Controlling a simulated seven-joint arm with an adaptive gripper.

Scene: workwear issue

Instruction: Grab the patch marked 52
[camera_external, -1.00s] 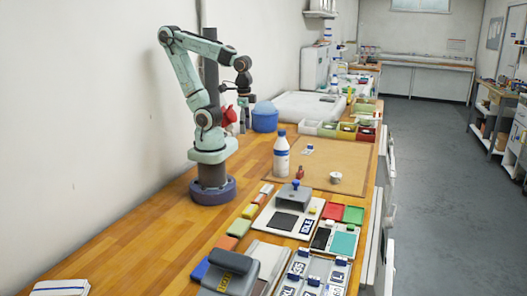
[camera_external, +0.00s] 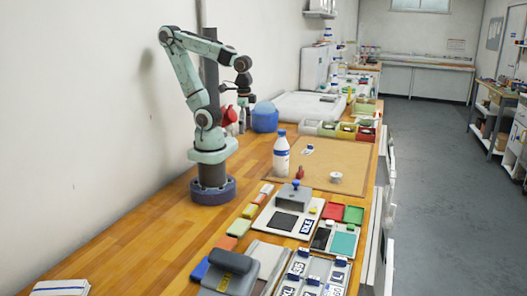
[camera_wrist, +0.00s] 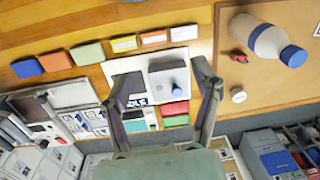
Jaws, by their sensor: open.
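The patches lie in a white sectioned tray (camera_external: 316,258) at the bottom of the external view. One patch reads XS (camera_external: 298,267) and another reads L (camera_external: 340,263); others are partly cut off by the picture edge. I cannot read a 52 with certainty on any of them. In the wrist view, small patches (camera_wrist: 98,116) show at the left, too small to read. My gripper (camera_external: 243,122) hangs high beside the wall, well away from the tray. In the wrist view its two fingers (camera_wrist: 158,88) are spread apart with nothing held between them.
A press (camera_external: 294,196) with a label on its base stands behind the patch tray. A grey machine (camera_external: 232,267) is left of the tray. A white bottle (camera_external: 281,157) stands on the brown mat (camera_external: 325,178). Bare wooden tabletop (camera_external: 150,235) lies at the left.

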